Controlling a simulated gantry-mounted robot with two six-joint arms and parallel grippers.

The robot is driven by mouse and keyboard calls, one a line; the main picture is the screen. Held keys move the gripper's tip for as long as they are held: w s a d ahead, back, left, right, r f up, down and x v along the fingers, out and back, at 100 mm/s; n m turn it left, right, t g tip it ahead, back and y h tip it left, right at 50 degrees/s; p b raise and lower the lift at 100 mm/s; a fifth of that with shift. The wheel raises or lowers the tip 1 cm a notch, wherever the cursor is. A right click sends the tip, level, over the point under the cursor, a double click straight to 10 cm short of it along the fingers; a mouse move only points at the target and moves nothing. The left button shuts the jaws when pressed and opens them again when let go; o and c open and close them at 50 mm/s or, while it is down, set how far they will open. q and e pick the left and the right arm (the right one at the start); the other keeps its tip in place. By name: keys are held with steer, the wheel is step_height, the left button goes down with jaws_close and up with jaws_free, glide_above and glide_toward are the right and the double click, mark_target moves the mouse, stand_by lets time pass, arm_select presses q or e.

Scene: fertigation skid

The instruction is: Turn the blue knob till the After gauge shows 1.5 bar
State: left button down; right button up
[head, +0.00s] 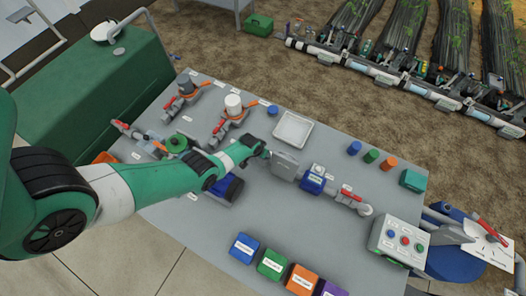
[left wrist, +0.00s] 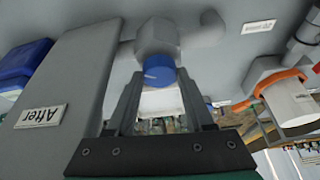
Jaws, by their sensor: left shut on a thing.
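The blue knob (left wrist: 158,68) sits on a grey fitting in the left wrist view, with a small pale mark on its face. My left gripper (left wrist: 160,80) is shut on the knob, one finger on each side. In the head view my left gripper (head: 262,153) is at the pipework beside a grey housing (head: 285,165); the knob is hidden there. A label reading After (left wrist: 40,117) is on the grey housing in the left wrist view. No gauge dial or needle can be read in either view. My right gripper is not in view.
A blue unit (head: 313,182) and a red-handled valve (head: 349,193) stand right of the housing. Behind are a white tray (head: 293,131) and coloured caps. A button box (head: 399,241) stands at the right edge, and labelled blocks line the front. The middle front of the table is clear.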

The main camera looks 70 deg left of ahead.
arm_select(q)
steer(key=shift+d+n+g+y+b, duration=0.1)
steer(key=shift+n+g+y+b, duration=0.35)
steer(key=shift+n, duration=1.15)
steer(key=shift+c, duration=1.4)
jaws_free()
